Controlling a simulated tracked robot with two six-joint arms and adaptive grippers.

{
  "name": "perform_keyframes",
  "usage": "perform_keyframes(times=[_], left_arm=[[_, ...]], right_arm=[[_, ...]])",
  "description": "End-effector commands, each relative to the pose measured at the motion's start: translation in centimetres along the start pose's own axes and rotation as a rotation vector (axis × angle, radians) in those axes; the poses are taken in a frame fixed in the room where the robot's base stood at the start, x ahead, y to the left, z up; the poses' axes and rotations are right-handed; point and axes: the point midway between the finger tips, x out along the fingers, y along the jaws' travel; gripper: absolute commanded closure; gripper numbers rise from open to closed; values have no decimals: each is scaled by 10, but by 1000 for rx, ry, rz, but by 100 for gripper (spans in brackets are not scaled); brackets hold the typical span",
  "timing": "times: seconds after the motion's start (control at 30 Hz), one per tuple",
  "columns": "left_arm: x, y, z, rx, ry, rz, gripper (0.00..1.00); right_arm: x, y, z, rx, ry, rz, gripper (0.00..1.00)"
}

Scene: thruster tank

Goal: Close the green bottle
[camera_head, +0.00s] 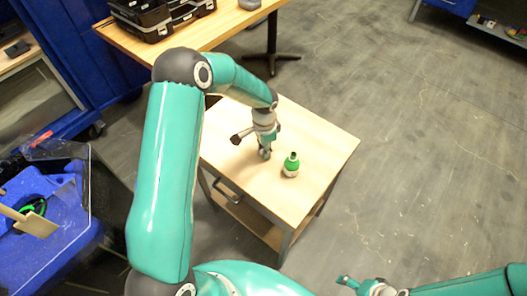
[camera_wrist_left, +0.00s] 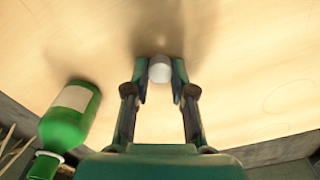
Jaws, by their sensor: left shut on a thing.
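The green bottle (camera_head: 291,166) stands upright on the small wooden table, with a pale label band around it. It also shows in the left wrist view (camera_wrist_left: 66,128) at the lower left, its neck pointing toward the camera. My left gripper (camera_head: 265,154) is low over the table, left of the bottle and apart from it. In the left wrist view its fingers (camera_wrist_left: 160,75) are closed on a small white cap-like piece (camera_wrist_left: 159,68). My right gripper (camera_head: 348,282) is at the bottom edge of the head view, away from the table; its finger opening is unclear.
The wooden table (camera_head: 325,145) has clear surface around the bottle. A longer bench (camera_head: 220,28) with black cases (camera_head: 150,18) stands behind it. A blue bin (camera_head: 60,215) is at the left. Open grey floor lies to the right.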

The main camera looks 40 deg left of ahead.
Motion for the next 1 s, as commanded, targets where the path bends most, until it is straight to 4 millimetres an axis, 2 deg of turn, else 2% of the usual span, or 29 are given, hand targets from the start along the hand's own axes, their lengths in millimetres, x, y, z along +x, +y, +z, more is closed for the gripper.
perform_keyframes(times=[0.33,0.53,0.67,1.0], left_arm=[[-6,0,-1,0,1,-1,86],[-26,0,-1,1,3,-3,86],[-53,-1,-2,0,5,-5,86],[-146,0,-2,1,5,-4,86]], right_arm=[[1,0,0,0,0,0,28],[3,1,0,0,0,0,28],[5,2,0,0,0,0,28],[9,3,0,0,0,0,28]])
